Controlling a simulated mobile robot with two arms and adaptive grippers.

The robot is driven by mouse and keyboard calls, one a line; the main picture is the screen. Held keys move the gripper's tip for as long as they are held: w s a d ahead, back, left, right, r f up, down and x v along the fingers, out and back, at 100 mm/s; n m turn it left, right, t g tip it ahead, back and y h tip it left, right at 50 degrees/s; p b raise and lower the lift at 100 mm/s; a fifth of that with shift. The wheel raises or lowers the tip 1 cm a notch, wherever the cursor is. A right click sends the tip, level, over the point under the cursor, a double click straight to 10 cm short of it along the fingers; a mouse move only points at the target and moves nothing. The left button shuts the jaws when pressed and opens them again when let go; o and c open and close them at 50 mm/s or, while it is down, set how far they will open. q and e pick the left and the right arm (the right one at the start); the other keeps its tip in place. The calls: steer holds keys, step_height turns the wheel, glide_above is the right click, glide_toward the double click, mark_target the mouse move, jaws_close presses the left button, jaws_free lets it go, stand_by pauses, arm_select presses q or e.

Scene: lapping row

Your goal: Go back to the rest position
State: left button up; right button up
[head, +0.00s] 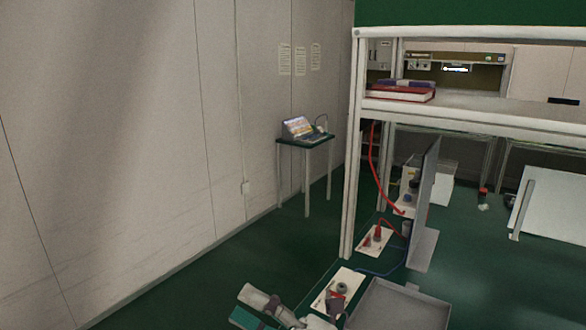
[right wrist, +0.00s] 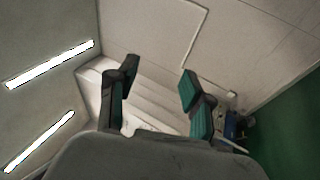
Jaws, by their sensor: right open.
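My right gripper (head: 268,308) shows at the bottom edge of the head view, left of the white board and the grey tray. Only part of it is in the frame there. In the right wrist view its two dark fingers with green pads (right wrist: 158,82) stand wide apart. Nothing is between them, and the pale wall shows behind. My left gripper is in neither view.
A grey tray (head: 398,308) and white boards with red parts (head: 375,241) lie right of the gripper, by the white-framed bench (head: 460,121). A small table with a laptop (head: 299,127) stands at the wall. Green floor (head: 265,240) is clear leftward.

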steer(key=w+d+f+m+t+h, duration=0.3)
steer(key=d+m+t+h, duration=0.4)
steer(key=m, duration=0.4)
steer(key=w+d+f+m+t+h, duration=0.3)
steer(key=d+m+t+h, duration=0.3)
steer(key=d+m+h, duration=0.4)
steer(key=s+d+f+m+g+h, duration=0.35)
steer(key=d+f+m+g, duration=0.2)
steer(key=f, duration=0.45)
steer(key=s+d+f+m+g, duration=0.2)
steer(key=s+f+g, duration=0.5)
steer(key=s, duration=0.4)
steer(key=s+d+f+m+g, duration=0.2)
steer(key=s+f+g, duration=0.2)
steer(key=s+f, duration=0.6)
step_height(320, 180, down, 26)
steer(key=s+g, duration=0.2)
steer(key=s+d+f, duration=0.3)
steer(key=s+f, duration=1.1)
steer(key=s, duration=0.1)
steer(key=shift+f+h, duration=0.3)
steer(key=shift+h, duration=0.05)
